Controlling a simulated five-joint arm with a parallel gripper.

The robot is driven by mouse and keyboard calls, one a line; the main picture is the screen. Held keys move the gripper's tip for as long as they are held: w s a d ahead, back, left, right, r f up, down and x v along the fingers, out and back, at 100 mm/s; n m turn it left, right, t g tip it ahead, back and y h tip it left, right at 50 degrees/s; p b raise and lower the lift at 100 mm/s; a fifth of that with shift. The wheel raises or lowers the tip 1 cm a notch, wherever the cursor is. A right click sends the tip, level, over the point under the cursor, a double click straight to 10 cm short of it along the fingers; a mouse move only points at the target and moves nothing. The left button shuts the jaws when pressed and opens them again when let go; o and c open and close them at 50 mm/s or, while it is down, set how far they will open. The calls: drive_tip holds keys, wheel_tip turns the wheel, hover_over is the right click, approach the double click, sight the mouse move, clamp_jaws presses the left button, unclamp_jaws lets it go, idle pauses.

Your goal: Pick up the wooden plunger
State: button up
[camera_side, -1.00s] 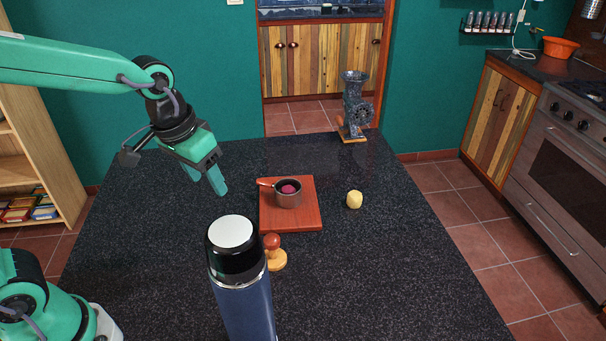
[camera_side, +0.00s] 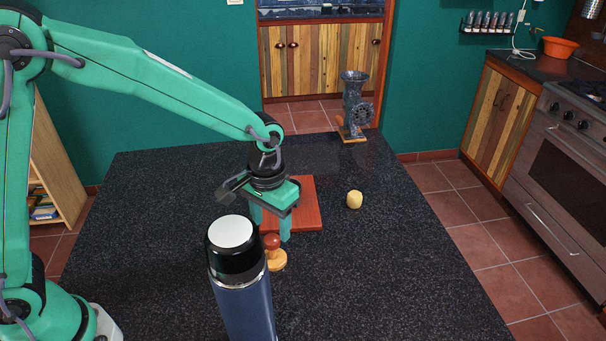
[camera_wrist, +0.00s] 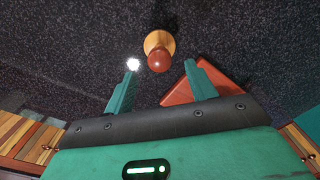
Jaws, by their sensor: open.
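The wooden plunger (camera_side: 274,257) stands upright on the dark countertop, with a reddish-brown round knob over a yellowish round base. In the side view it is just behind and right of the blue flask, which partly covers it. The wrist view shows the plunger (camera_wrist: 158,48) from above, beyond the fingertips and roughly centred between them. My gripper (camera_side: 271,228) is open and empty, pointing down close to the plunger and above its level. In the wrist view, both fingers of the gripper (camera_wrist: 161,66) are spread apart, with nothing between them.

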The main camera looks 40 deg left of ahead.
sight(272, 246)
drive_tip(key=shift+f, duration=1.3)
drive_tip(key=shift+s+f, duration=0.1)
drive_tip(key=shift+f, duration=2.45)
drive_tip(key=shift+c, duration=0.3)
drive_tip(key=c, duration=1)
